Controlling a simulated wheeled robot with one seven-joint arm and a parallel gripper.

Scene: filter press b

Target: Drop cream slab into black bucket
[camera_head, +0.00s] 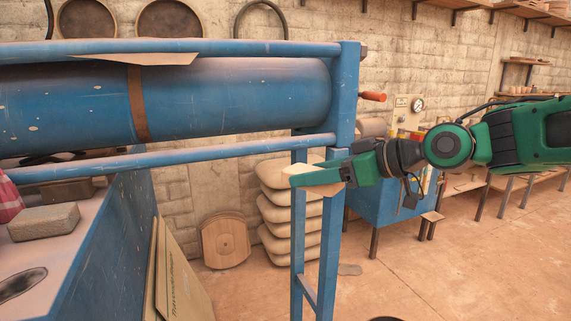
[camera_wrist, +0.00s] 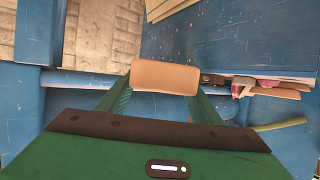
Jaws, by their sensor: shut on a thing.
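My gripper (camera_head: 312,181) is at the centre right of the head view, in front of the blue frame's end post, pointing left. In the wrist view the slab (camera_wrist: 165,77) lies crosswise between the two green fingertips, in the air. A small dark curved edge (camera_head: 385,319) shows at the bottom of the head view. It may be the rim of the black bucket, but too little shows to be sure.
A blue press frame (camera_head: 347,95) with a long cylinder (camera_head: 230,95) fills the upper left. A stone-like block (camera_head: 45,221) lies on the bench at left. Stacked sacks (camera_head: 280,215) stand behind the post. The floor (camera_head: 450,265) at right is mostly clear.

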